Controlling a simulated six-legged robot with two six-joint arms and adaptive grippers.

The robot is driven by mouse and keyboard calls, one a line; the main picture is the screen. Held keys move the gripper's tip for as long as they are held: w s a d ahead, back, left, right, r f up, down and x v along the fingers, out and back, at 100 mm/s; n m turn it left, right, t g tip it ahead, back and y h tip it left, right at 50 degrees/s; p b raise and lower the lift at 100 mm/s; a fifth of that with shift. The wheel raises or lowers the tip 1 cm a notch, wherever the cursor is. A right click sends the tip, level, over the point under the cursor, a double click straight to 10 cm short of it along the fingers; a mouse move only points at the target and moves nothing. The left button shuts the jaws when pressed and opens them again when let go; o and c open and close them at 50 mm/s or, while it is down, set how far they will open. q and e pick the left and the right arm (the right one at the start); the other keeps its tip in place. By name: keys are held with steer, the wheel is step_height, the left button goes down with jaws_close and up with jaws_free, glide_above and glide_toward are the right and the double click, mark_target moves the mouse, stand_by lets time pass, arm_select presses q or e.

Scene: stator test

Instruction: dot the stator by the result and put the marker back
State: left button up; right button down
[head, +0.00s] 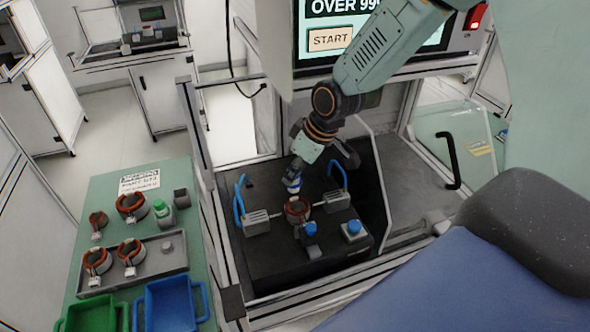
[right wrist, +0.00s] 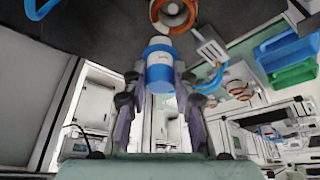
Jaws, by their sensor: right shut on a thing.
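My right gripper (head: 296,172) is shut on a blue marker (head: 293,186) with a white band, held above the black test fixture (head: 275,262). In the right wrist view the marker (right wrist: 160,72) sits between the fingers, its pale end pointing towards a stator (right wrist: 173,13). That stator, an orange-red ring (head: 298,209), sits on the fixture just below the marker; I cannot tell whether they touch. A green marker (head: 162,212) stands on the green table beside a dark, empty-looking holder (head: 181,198). The screen (head: 331,38) shows "OVER 99", partly hidden by my arm. My left gripper is out of view.
Blue-handled clamps (head: 256,222) flank the fixture's stator, with blue-topped parts (head: 354,230) in front. The green table holds a grey tray (head: 150,272) with stators, more stators behind it, a green bin (head: 92,318) and a blue bin (head: 170,305). Frame posts (head: 200,170) surround the fixture.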

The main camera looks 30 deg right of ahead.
steer(key=shift+s, duration=0.1)
steer(key=shift+w+f, duration=0.25)
steer(key=shift+f, duration=0.05)
steer(key=shift+s+f+b, duration=0.1)
steer(key=shift+s+b, duration=0.1)
steer(key=shift+b, duration=0.1)
steer(key=shift+w+f, duration=0.2)
steer(key=shift+s, duration=0.15)
stand_by(0.4)
